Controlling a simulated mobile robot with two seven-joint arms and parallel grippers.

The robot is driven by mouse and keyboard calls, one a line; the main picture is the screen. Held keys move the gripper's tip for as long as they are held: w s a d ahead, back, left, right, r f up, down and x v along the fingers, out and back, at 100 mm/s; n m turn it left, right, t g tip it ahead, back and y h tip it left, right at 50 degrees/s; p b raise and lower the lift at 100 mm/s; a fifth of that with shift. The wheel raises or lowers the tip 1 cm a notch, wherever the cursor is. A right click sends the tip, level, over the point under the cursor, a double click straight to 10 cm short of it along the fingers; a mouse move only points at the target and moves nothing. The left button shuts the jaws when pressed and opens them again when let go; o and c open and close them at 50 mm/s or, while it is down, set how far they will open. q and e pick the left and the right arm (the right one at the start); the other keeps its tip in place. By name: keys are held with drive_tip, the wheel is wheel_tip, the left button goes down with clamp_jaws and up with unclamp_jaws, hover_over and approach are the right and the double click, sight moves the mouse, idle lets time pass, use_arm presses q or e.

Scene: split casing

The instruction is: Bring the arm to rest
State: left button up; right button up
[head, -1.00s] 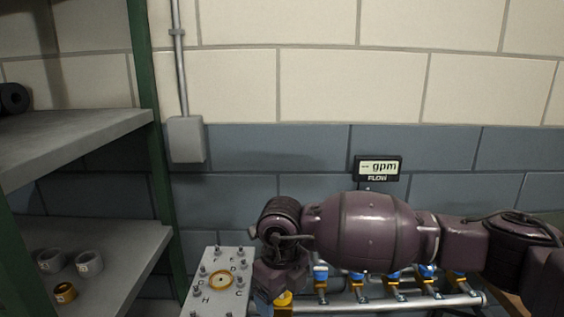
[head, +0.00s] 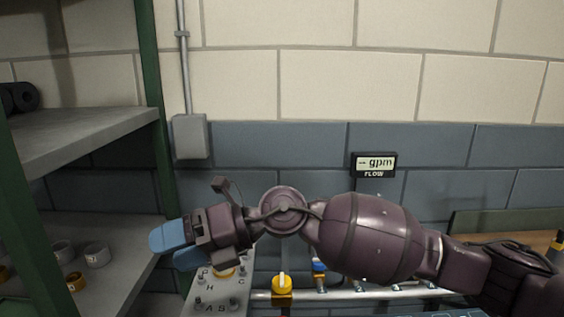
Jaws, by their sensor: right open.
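My right arm comes in from the right and stretches across the lower part of the head view. Its right gripper (head: 170,245) points left, with blue fingertips beside the green shelf post. The gripper is open and I see nothing between its fingers. It hangs in front of the lower shelf's right end and above the lettered plate (head: 213,285), hiding the plate's upper part. My left gripper is not in view.
A green-posted shelf unit (head: 150,90) stands at left, with grey and orange rings (head: 97,255) on its lower shelf. A flow display (head: 374,163) hangs on the wall.

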drive_tip(key=w+d+r+m+t+y, duration=0.4)
drive_tip(key=w+d+m+t+y, duration=0.35)
drive_tip(key=m+t, duration=0.65)
drive_tip(key=w+d+f+m+t+h, duration=0.2)
drive_tip(key=d+f+m+t+h, duration=0.2)
drive_tip(key=d+f+m+h, duration=0.5)
drive_tip(key=w+d+f+m+t+h, duration=0.2)
drive_tip(key=d+f+m+t+h, duration=0.25)
drive_tip(key=d+f+m, duration=0.5)
drive_tip(key=s+d+f+m+g+h, duration=0.1)
drive_tip(key=s+d+f+m+h, duration=0.3)
drive_tip(key=f, duration=0.3)
drive_tip(key=s+d+f+m+g+h, duration=0.2)
drive_tip(key=s+d+f+m, duration=0.25)
drive_tip(key=d+f, duration=0.2)
drive_tip(key=s+d+f+m+g+h, duration=0.1)
drive_tip(key=s+d+f+g, duration=0.1)
drive_tip(key=s+f, duration=0.5)
drive_tip(key=s+d+f+m+g+h, duration=0.2)
drive_tip(key=s+d+f, duration=0.2)
drive_tip(key=s, duration=0.6)
wheel_tip(320, 180, down, 3)
drive_tip(key=shift+d+r, duration=0.1)
drive_tip(key=shift+d, duration=0.1)
drive_tip(key=shift+s, duration=0.1)
